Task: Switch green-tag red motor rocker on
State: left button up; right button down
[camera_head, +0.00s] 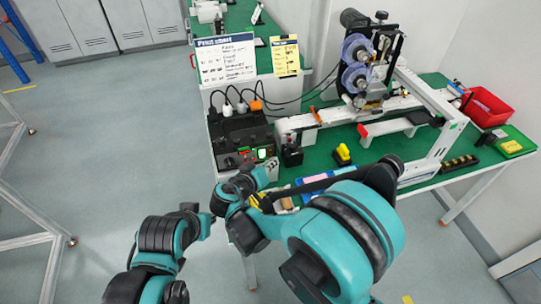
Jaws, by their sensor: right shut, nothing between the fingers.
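The dark control box (245,130) stands at the left end of the green table. Its front edge carries a row of small switches, one of them lit green (262,154), with small red parts beside it. The tags are too small to read, and I cannot tell which way each rocker is tipped. My right gripper (262,176) is shut and empty, just in front of the switch row. My own arm hides part of the box's lower front, and I cannot tell whether the fingers touch it. My left arm is folded at lower left; its gripper does not show.
Plugs and cables (242,104) top the box. A yellow piece (343,154), a reel machine (362,65) and a red bin (487,106) lie farther right.

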jog(key=shift+w, duration=0.1)
jog(key=shift+w+a+f, duration=0.1)
jog(key=shift+w+a, duration=0.05)
jog(key=shift+w, duration=0.15)
jog(key=shift+w+a, duration=0.1)
jog(key=shift+w, duration=0.2)
dwell(0.8)
jog(key=shift+s, duration=0.2)
jog(key=shift+s+d, duration=0.25)
jog(key=shift+s, duration=0.3)
jog(key=s, duration=0.1)
jog(key=s+d, duration=0.1)
jog(key=s, duration=0.1)
jog(key=s+r, duration=0.1)
jog(key=shift+s+d, duration=0.25)
jog(key=shift+s, duration=0.1)
dwell(0.4)
